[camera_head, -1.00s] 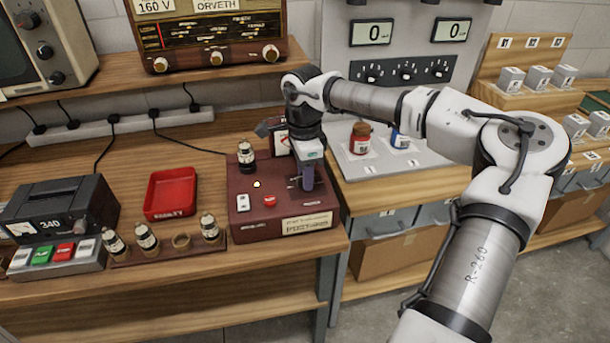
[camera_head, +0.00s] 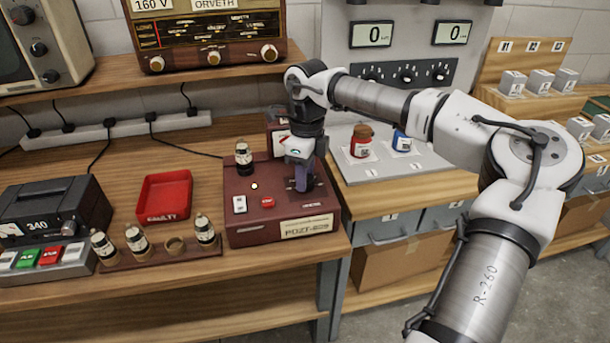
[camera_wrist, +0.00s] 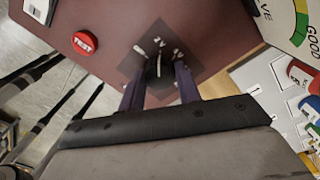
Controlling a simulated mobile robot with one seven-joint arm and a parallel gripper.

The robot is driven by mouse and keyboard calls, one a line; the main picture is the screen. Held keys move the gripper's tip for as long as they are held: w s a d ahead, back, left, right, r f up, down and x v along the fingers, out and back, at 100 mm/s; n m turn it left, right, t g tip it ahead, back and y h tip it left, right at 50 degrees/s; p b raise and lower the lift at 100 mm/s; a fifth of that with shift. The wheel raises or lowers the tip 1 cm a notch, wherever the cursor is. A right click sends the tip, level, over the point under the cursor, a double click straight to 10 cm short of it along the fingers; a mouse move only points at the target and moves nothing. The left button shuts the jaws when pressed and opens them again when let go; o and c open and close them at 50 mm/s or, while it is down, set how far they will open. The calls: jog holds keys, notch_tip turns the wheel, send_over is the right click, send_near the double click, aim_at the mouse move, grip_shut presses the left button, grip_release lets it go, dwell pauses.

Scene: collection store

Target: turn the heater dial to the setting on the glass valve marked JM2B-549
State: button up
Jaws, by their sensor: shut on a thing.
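The dark red valve tester (camera_head: 262,222) stands at the right end of the wooden bench. My gripper (camera_head: 301,186) points down over its right side, shut on the heater dial (camera_wrist: 158,66). In the wrist view, both fingers of my gripper (camera_wrist: 160,82) flank the dial, on a dark square with pale scale marks.
A rack (camera_head: 160,258) left of the tester holds three valves and one empty hole. A red tray (camera_head: 165,196) marked FAULTY stands behind it. The red TEST button (camera_wrist: 86,43) is near my gripper. A meter (camera_wrist: 296,22) stands behind the dial.

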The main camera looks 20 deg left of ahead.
dwell(0.4)
jog(key=o, duration=1)
jog(key=shift+c, duration=0.2)
notch_tip(320, 180, up, 14)
jog(key=b, duration=0.1)
jog(key=shift+w+b, duration=0.35)
jog(key=shift+w, duration=0.05)
jog(key=shift+f, duration=0.1)
